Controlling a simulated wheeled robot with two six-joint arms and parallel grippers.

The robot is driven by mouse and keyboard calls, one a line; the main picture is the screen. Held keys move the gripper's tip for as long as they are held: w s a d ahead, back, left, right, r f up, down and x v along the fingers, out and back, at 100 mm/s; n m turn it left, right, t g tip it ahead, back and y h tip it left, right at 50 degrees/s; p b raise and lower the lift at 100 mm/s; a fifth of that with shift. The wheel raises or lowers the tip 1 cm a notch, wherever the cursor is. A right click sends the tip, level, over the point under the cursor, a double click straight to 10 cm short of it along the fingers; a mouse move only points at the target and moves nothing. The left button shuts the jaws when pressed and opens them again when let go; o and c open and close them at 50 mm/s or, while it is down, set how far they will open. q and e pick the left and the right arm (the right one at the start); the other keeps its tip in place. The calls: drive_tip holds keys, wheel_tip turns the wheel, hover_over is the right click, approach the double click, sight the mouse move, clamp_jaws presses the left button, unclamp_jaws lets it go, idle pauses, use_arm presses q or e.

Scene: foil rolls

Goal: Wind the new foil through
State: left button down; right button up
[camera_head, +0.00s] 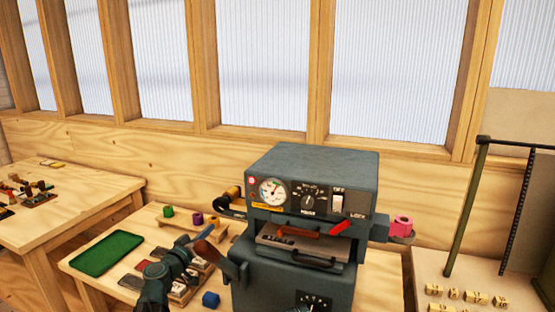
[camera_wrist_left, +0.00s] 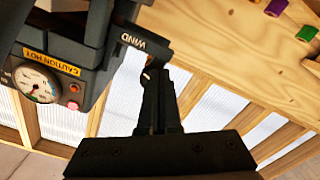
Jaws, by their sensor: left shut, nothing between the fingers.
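The dark grey foil press (camera_head: 310,185) stands on the bench. A gold roll (camera_head: 234,192) sits at its left side and a pink roll (camera_head: 403,225) on a holder at its right. My right gripper is not in view.
Green (camera_head: 168,211), purple (camera_head: 197,218) and orange (camera_head: 214,222) rolls stand on a wooden rack. A green tray (camera_head: 106,253) and a blue block (camera_head: 210,300) lie on the bench. A dark lever (camera_head: 236,267) juts from the press's left. Brass type blocks (camera_head: 475,297) lie right.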

use_arm(q)
drive_tip(key=w+d+r+p, duration=0.1)
drive_tip(key=w+d+r, duration=0.1)
drive_tip(key=w+d, duration=0.2)
drive_tip(key=shift+w+d+p, duration=0.3)
drive_tip(key=shift+w+p, duration=0.05)
drive_tip(key=shift+w, duration=0.05)
idle(0.6)
drive_tip(key=shift+a+r, duration=0.1)
drive_tip(key=shift+a, duration=0.1)
idle(0.6)
drive_tip(key=shift+w+a+f, duration=0.2)
drive_tip(key=shift+a+f, duration=0.15)
drive_tip(key=shift+f, duration=0.05)
idle(0.3)
drive_tip(key=shift+w+a+f+b, duration=0.1)
drive_tip(key=shift+a+f+b, duration=0.15)
drive_tip(key=shift+b, duration=0.2)
drive_tip(key=shift+w+a, duration=0.2)
drive_tip(key=shift+a, duration=0.4)
drive_tip(key=shift+f, duration=0.2)
